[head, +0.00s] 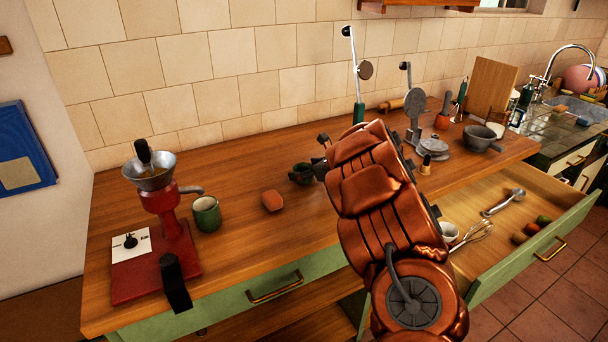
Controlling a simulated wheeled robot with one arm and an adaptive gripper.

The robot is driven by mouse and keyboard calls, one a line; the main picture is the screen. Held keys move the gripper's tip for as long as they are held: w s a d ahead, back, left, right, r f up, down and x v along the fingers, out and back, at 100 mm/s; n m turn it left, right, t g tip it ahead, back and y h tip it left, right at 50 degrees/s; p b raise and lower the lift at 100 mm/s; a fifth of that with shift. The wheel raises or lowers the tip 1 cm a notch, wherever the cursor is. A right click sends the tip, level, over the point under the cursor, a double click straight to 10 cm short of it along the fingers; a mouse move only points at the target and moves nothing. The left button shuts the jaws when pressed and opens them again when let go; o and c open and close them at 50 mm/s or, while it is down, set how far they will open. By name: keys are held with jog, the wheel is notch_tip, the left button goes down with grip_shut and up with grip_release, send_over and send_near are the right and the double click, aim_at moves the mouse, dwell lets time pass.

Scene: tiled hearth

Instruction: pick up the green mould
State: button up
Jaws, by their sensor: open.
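A small dark green object, which looks like the green mould (300,174), lies on the wooden counter near the middle. Its right side is partly hidden by my arm. My gripper (318,158) is at the end of the copper-coloured arm, just right of and close to the mould. Only dark parts of the gripper show past the arm, and it is open. I cannot tell whether it touches the mould or whether the mould is between the fingers.
A tall lever tool (357,80) stands behind my arm. An open drawer (530,235) holding utensils juts out at the right.

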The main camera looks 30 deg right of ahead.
jog(key=shift+c, duration=0.3)
jog(key=c, duration=1.2)
jog(key=shift+r, duration=0.15)
